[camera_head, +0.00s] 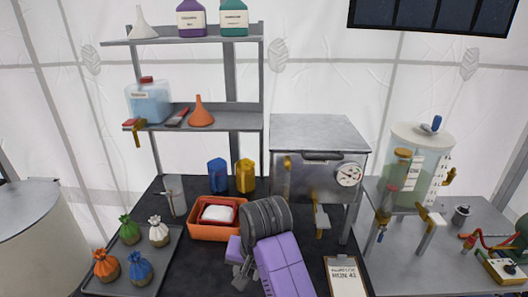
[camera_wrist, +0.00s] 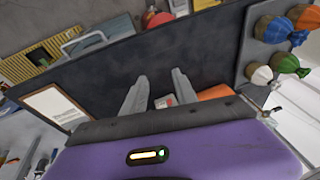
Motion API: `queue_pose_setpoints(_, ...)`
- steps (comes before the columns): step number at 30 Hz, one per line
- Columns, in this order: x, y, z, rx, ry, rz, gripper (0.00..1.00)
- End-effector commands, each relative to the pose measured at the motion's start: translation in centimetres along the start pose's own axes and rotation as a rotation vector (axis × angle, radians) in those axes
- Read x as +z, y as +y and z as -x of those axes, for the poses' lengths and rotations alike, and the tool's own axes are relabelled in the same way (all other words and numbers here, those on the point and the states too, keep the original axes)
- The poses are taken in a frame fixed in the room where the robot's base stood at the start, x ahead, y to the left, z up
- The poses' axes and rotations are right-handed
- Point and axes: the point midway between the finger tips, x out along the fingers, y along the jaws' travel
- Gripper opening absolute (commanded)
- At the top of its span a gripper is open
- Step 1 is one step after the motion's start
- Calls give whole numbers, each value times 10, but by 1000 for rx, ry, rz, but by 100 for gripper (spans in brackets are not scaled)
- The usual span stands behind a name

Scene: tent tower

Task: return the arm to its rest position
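My arm, with purple links and a dark ribbed joint, is bent over the black table (camera_head: 190,272) in the head view. My gripper (camera_wrist: 160,85) shows in the wrist view as two grey fingers standing apart, with nothing held between them. In the head view its grey end is small and partly hidden by my purple links. The orange tray (camera_head: 213,232) with a white block (camera_head: 218,213) in it stands just left of my ribbed joint. The tray's edge (camera_wrist: 215,92) also shows beside the right finger in the wrist view.
A metal tray (camera_head: 167,262) with several tied bags stands left. A clipboard (camera_head: 345,278) lies right of my arm. Behind stand a blue container (camera_head: 217,175), a yellow one (camera_head: 245,176), a steel box with a gauge (camera_head: 320,160) and shelves (camera_head: 231,119). A tank (camera_head: 418,165) stands right.

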Motion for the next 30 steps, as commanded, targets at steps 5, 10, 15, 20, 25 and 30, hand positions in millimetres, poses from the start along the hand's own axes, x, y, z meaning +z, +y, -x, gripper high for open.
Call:
queue_pose_setpoints(5,-23,-13,8,-52,100,34,34)
queue_pose_setpoints(10,-51,-29,22,-119,242,75,34)
queue_pose_setpoints(15,-67,-33,28,-183,402,120,34)
queue_pose_setpoints(20,-66,-18,25,-233,587,164,34)
queue_pose_setpoints(25,-43,18,22,-257,788,201,34)
queue_pose_setpoints(30,-4,61,27,-250,952,227,34)
